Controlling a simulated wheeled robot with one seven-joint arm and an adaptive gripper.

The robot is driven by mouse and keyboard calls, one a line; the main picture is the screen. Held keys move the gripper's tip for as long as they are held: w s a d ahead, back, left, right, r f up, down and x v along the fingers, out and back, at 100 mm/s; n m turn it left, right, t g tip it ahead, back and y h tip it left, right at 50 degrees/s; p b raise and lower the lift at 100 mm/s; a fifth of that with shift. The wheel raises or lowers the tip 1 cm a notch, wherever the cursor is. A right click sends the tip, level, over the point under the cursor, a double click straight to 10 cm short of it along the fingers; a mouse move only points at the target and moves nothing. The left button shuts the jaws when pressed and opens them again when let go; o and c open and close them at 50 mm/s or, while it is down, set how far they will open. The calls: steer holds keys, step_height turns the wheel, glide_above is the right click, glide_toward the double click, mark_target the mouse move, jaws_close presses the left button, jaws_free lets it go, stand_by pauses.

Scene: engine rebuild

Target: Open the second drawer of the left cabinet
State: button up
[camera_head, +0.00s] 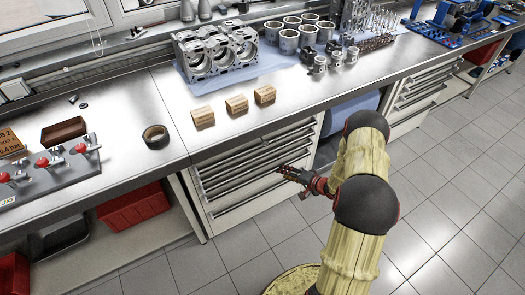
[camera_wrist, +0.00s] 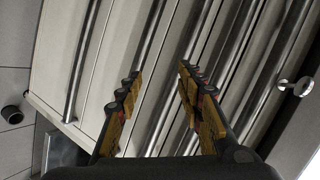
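The left cabinet (camera_head: 232,208) stands under the workbench in the head view, with several stacked drawers and long horizontal bar handles. Its drawers all look closed. My gripper (camera_head: 284,170) is in front of the right part of the drawer fronts. In the wrist view my gripper (camera_wrist: 157,82) is open, its two padded fingers apart and pointing at the drawer fronts. Bar handles (camera_wrist: 88,55) run steeply across that view. A bar passes behind and between the fingers; I cannot tell whether they touch it. The fingers hide parts of the handles.
A second drawer cabinet (camera_head: 408,118) stands further right. The worktop (camera_head: 135,105) above bears an engine block (camera_head: 218,55), three small boxes (camera_head: 237,103) and a tape roll (camera_head: 156,136). A red bin (camera_head: 133,207) is left of the cabinet. The tiled floor (camera_head: 440,200) in front is clear.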

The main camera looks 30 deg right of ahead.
mark_target(265, 156)
step_height(265, 156, up, 8)
steer(key=w+a+m+t+y, duration=0.2)
steer(key=a+t+y, duration=0.1)
steer(key=shift+m, duration=0.4)
steer(key=shift+f+b+x, duration=0.15)
steer(key=shift+b+x, duration=0.45)
steer(key=shift+x, duration=1.4)
steer(key=shift+f+b+x, duration=0.15)
steer(key=shift+b+x, duration=0.4)
steer(key=shift+x, duration=1.45)
steer(key=shift+d, duration=0.15)
steer(key=shift+c, duration=0.8)
steer(key=c, duration=0.8)
steer(key=shift+s+g, duration=0.1)
steer(key=shift+g, duration=0.2)
jaws_close()
